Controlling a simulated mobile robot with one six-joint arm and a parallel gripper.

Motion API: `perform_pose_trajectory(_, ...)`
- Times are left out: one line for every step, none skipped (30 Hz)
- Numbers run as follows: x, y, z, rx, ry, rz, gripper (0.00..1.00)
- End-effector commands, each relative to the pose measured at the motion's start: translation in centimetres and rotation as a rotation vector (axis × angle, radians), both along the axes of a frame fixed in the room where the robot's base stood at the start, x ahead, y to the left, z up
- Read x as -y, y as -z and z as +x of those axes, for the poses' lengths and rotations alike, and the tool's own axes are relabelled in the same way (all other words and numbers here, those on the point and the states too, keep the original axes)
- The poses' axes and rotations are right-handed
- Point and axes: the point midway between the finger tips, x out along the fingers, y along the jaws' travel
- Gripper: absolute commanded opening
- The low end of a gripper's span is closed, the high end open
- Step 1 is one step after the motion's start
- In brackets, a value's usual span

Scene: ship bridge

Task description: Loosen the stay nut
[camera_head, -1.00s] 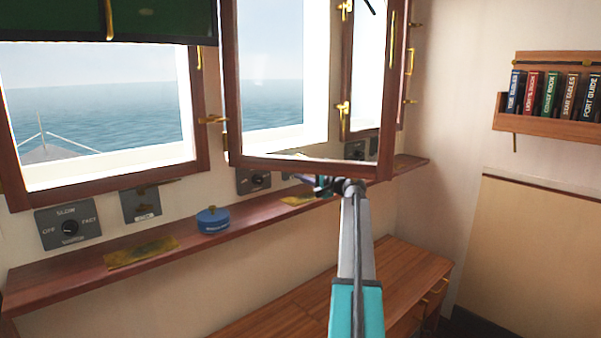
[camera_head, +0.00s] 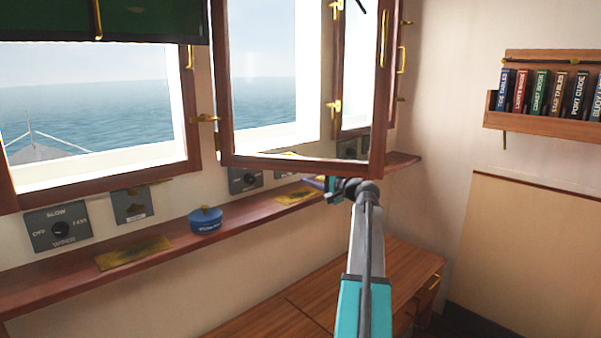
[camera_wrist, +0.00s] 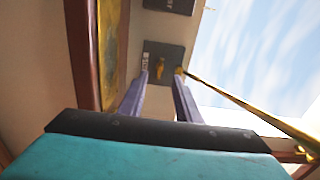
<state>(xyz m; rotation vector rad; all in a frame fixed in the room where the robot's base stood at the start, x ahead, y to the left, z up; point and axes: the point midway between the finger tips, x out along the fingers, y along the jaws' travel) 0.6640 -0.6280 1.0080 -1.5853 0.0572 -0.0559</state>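My gripper (camera_head: 326,188) is by the lower edge of the open wooden window (camera_head: 285,165), above the shelf. In the wrist view my gripper (camera_wrist: 162,78) has its two purple fingers apart with nothing visibly held. A brass stay rod (camera_wrist: 245,105) runs from the lower right to a small brass end piece (camera_wrist: 180,71) at the right fingertip. I cannot tell whether that piece is the stay nut or whether the finger touches it. Beyond the fingers is a dark plate (camera_wrist: 175,52) with a small brass fitting (camera_wrist: 160,67).
A wooden shelf (camera_head: 60,280) runs under the windows. It carries a blue lidded tin (camera_head: 205,221) and brass plates (camera_head: 132,254). The wiper switch panel (camera_head: 58,228) is at left. A wooden cabinet (camera_head: 290,318) stands below, and a book rack (camera_head: 540,122) hangs at right.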

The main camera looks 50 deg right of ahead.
Motion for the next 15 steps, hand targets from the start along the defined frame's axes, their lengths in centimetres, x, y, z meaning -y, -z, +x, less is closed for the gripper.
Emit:
perform_pose_trajectory(-0.2, 0.0, -1.0, 0.0, 0.001, 0.0, 0.31)
perform_pose_trajectory(-0.2, 0.0, -1.5, 0.0, 0.002, 0.0, 0.31)
perform_pose_trajectory(-0.2, 0.0, -2.1, 0.0, 0.003, -0.001, 0.31)
perform_pose_trajectory(-0.3, 0.0, -2.6, 0.0, 0.002, -0.001, 0.31)
perform_pose_trajectory(-0.3, 0.0, -3.0, 0.0, 0.002, -0.001, 0.31)
perform_pose_trajectory(-0.4, 0.0, -3.6, 0.0, 0.001, -0.001, 0.31)
perform_pose_trajectory(-0.4, 0.0, -4.0, 0.0, 0.002, -0.001, 0.31)
perform_pose_trajectory(-0.4, 0.0, -4.3, 0.0, 0.002, 0.0, 0.31)
perform_pose_trajectory(-0.4, 0.0, -4.8, 0.0, 0.002, 0.0, 0.31)
perform_pose_trajectory(-0.4, 0.0, -5.0, 0.0, 0.001, 0.0, 0.31)
perform_pose_trajectory(-0.5, 0.0, -5.3, 0.0, 0.001, 0.0, 0.31)
perform_pose_trajectory(-0.5, 0.0, -5.5, 0.0, 0.0, 0.0, 0.31)
perform_pose_trajectory(-0.5, 0.0, -5.7, 0.0, 0.0, 0.0, 0.31)
perform_pose_trajectory(-0.5, 0.0, -5.9, 0.0, 0.0, 0.0, 0.31)
perform_pose_trajectory(-0.5, 0.0, -6.0, 0.0, 0.0, 0.0, 0.31)
